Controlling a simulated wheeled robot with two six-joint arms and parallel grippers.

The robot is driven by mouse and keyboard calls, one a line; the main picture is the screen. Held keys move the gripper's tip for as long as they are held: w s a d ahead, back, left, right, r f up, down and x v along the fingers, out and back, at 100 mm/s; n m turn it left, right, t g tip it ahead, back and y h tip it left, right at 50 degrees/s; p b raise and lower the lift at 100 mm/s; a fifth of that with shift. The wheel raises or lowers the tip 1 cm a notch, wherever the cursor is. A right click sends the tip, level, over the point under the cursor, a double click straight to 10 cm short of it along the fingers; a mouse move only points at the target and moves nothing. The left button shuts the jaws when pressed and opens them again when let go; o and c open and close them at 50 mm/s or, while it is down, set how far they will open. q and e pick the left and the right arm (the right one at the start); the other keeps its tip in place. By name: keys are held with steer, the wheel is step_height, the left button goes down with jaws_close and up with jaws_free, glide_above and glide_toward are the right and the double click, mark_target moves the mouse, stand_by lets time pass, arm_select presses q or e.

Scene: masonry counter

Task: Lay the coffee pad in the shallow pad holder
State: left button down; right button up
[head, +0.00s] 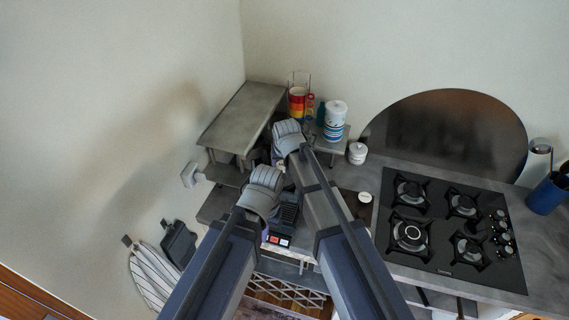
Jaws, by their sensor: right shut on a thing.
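My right gripper (288,134) is the upper one, over the counter corner in front of the striped cups. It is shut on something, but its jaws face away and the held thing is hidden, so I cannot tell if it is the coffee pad. My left gripper (264,190) is lower and slightly left, above a dark appliance (288,214). Its fingertips are hidden, so its opening does not show. I cannot make out the coffee pad or the shallow pad holder; my grippers and arms cover much of that corner.
A grey raised shelf (242,115) stands at the left wall. Striped cups (297,102), a blue-and-white canister (334,118) and a white jar (357,153) stand at the back. A small white round item (365,197) is on a dark board. A gas hob (452,228) fills the right.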

mark_target(284, 171)
steer(key=shift+s+f+b, duration=0.2)
steer(key=shift+f+b, duration=0.7)
steer(key=shift+f, duration=0.1)
steer(key=shift+w+f+b, duration=0.1)
steer(key=shift+f+b, duration=0.75)
steer(key=shift+f, duration=0.35)
steer(key=shift+b, duration=0.35)
steer(key=o, duration=1.3)
